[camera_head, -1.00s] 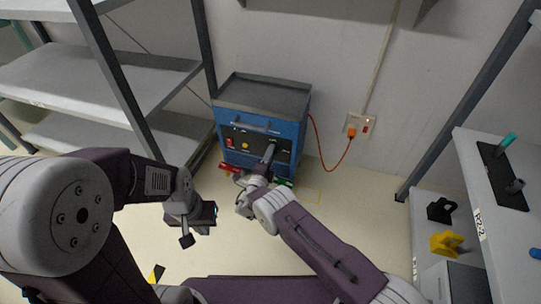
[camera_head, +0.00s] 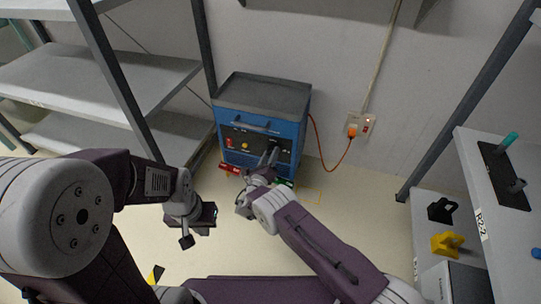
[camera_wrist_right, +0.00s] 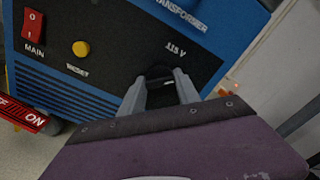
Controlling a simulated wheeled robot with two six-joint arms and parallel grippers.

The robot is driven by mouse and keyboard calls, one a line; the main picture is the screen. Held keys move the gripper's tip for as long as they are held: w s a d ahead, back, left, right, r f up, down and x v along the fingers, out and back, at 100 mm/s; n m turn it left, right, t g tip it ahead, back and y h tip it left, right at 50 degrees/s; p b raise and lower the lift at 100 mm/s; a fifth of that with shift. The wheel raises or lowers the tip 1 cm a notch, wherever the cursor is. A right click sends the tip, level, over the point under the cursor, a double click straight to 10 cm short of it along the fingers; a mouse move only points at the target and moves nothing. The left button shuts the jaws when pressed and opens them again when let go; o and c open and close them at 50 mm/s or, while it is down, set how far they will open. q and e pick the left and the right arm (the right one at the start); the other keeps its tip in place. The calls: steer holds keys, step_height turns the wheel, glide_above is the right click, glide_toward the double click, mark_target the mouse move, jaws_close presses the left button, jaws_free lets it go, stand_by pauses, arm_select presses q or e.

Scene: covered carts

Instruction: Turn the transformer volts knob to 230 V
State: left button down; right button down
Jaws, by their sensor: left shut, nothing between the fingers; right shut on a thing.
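The blue transformer (camera_head: 262,118) stands against the wall in the head view. In the right wrist view its front panel (camera_wrist_right: 110,60) shows a red MAIN switch (camera_wrist_right: 32,25), a yellow RESET button (camera_wrist_right: 81,48) and a "115 V" marking (camera_wrist_right: 176,48). The black volts knob (camera_wrist_right: 158,73) sits below that marking. My right gripper (camera_wrist_right: 160,92) is shut on the knob, its fingers on either side; the knob's pointer is mostly hidden. My left gripper (camera_head: 187,240) is shut and empty, over the floor left of my right arm.
An orange cable (camera_head: 338,168) runs from the transformer to a wall socket (camera_head: 358,125). A red ON tag (camera_wrist_right: 22,115) lies at the lower left in the wrist view. Grey shelves (camera_head: 110,80) stand left and a shelf unit (camera_head: 470,170) right.

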steer(key=shift+m, duration=4.1)
steer(key=c, duration=0.9)
jaws_free()
steer(key=shift+s, duration=0.1)
